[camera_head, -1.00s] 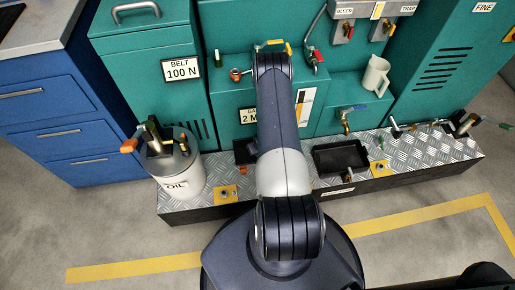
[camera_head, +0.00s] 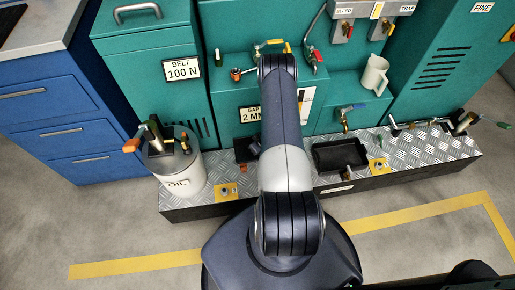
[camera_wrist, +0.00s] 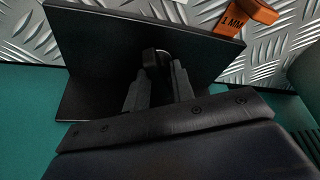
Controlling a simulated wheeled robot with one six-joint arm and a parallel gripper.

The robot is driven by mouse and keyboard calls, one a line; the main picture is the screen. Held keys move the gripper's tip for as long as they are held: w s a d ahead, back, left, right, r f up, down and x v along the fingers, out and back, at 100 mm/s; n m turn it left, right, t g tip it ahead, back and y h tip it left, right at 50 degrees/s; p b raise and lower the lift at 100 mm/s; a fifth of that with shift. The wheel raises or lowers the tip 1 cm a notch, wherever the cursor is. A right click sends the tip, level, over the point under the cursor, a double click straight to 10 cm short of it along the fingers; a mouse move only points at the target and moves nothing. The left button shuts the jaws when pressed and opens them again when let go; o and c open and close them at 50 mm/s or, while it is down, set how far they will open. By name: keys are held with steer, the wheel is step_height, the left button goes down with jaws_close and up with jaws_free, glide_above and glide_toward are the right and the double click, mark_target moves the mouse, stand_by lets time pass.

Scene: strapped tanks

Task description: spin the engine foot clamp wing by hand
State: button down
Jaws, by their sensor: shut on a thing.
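In the wrist view, my gripper (camera_wrist: 157,72) has its two grey fingers closed on a small dark rounded tab, which looks like the clamp wing (camera_wrist: 150,55). It stands in front of a black panel or bracket (camera_wrist: 90,50). How the wing joins that part is hidden by the fingers. In the head view, my arm covers the middle of the scene and I cannot see the fingertips. A small dark part (camera_head: 243,149) shows on the tread plate just left of my arm.
The tread-plate step (camera_head: 215,207) carries a white oil can (camera_head: 186,186) at left and a black tray (camera_head: 340,154) at right. Green cabinets (camera_head: 160,95) stand behind.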

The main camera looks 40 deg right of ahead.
steer(key=shift+n+y+b, duration=0.3)
steer(key=shift+n+y, duration=0.2)
steer(key=shift+n, duration=1)
steer(key=shift+n, duration=0.3)
steer(key=n+g+y+b, duration=0.1)
steer(key=n+b, duration=0.1)
steer(key=n, duration=0.1)
steer(key=shift+n, duration=0.4)
steer(key=c, duration=1.4)
jaws_free()
steer(key=shift+r, duration=0.1)
steer(key=p+v, duration=0.5)
steer(key=v, duration=0.3)
steer(key=shift+w+d, duration=0.1)
steer(key=shift+d, duration=0.1)
steer(key=shift+o, duration=0.5)
